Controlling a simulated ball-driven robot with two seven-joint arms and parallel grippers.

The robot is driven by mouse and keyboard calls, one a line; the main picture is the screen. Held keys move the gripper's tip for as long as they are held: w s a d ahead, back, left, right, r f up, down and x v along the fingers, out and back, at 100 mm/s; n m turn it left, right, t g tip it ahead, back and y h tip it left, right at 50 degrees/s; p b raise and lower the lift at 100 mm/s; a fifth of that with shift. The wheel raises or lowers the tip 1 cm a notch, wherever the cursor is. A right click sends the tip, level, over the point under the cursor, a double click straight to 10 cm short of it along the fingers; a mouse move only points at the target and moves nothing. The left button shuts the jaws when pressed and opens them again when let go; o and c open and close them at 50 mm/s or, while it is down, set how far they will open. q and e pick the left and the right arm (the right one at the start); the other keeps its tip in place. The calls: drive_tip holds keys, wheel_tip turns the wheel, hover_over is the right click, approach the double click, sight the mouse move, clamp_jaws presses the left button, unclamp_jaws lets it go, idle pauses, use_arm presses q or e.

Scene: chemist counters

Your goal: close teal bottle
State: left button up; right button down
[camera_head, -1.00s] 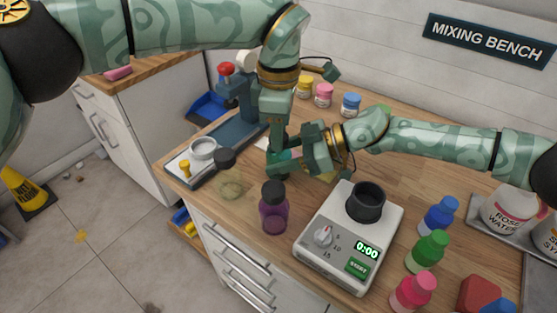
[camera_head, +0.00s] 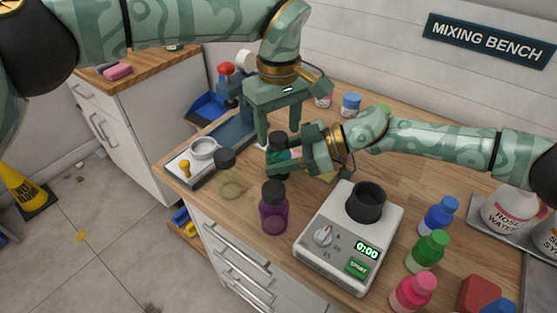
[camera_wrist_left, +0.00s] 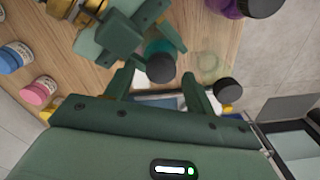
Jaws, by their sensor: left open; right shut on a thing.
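The teal bottle (camera_head: 287,156) stands upright on the wooden counter, partly hidden by gripper fingers. A dark cap (camera_head: 278,140) sits on its top; whether it is fully tight I cannot tell. My right gripper (camera_head: 283,161) comes from the right and is shut around the bottle's body. My left gripper (camera_head: 281,130) points down from above, its fingers apart on either side of the cap. In the left wrist view the cap (camera_wrist_left: 160,68) shows between the open fingertips, with teal glass (camera_wrist_left: 157,47) beside it.
A clear bottle with a dark cap (camera_head: 225,158) and a purple bottle (camera_head: 273,212) stand at the front. A scale (camera_head: 340,262) bears a dark cup (camera_head: 366,202). Blue (camera_head: 439,218), green (camera_head: 428,252) and pink (camera_head: 413,293) bottles stand at right. Small jars (camera_head: 350,104) stand behind.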

use_arm(q)
wheel_tip(320, 180, up, 4)
drive_tip(key=shift+f, duration=0.25)
drive_tip(key=shift+c, duration=0.3)
